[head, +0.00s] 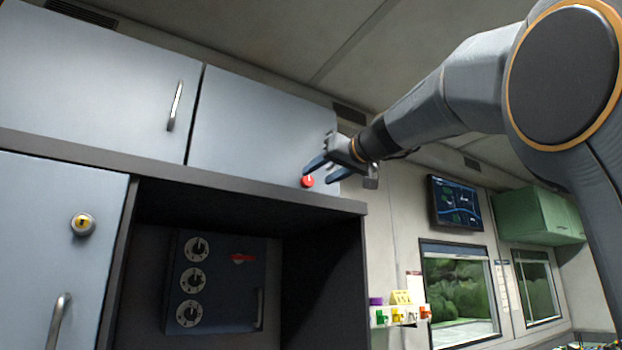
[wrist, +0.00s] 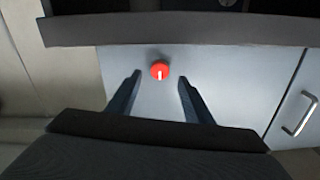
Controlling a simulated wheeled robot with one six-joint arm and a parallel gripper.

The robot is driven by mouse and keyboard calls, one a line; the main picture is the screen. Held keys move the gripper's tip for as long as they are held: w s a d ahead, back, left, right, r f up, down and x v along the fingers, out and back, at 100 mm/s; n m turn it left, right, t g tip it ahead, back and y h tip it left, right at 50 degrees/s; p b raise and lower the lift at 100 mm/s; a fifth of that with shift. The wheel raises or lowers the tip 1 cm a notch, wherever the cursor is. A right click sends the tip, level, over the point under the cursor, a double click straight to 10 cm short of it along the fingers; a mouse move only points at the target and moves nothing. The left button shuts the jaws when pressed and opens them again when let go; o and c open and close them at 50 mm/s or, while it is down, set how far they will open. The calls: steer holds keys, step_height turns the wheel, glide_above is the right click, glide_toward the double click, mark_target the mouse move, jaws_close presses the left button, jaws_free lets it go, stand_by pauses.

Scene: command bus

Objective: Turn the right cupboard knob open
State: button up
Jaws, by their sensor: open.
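The right cupboard knob is a small round red knob (head: 308,181) with a white mark. It sits low on the right upper cupboard door (head: 255,125), which is shut. In the wrist view the knob (wrist: 160,71) shows between and just beyond my fingertips, its white mark in line with my fingers. My gripper (head: 322,170) is open, with one finger on each side of the knob's line; it also shows in the wrist view (wrist: 158,80). I cannot tell whether a finger touches the door. Nothing is between the fingers.
The left upper door (head: 100,75) has a metal bar handle (head: 175,106). A dark ledge (head: 180,170) runs below the doors. Under it is an open niche with a dialled panel (head: 222,281). A screen (head: 455,204) and green cabinet (head: 538,216) are at right.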

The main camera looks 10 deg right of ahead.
mark_target(309, 181)
steer(key=shift+p+x, duration=0.9)
steer(key=shift+x, duration=1.7)
steer(key=c, duration=1.1)
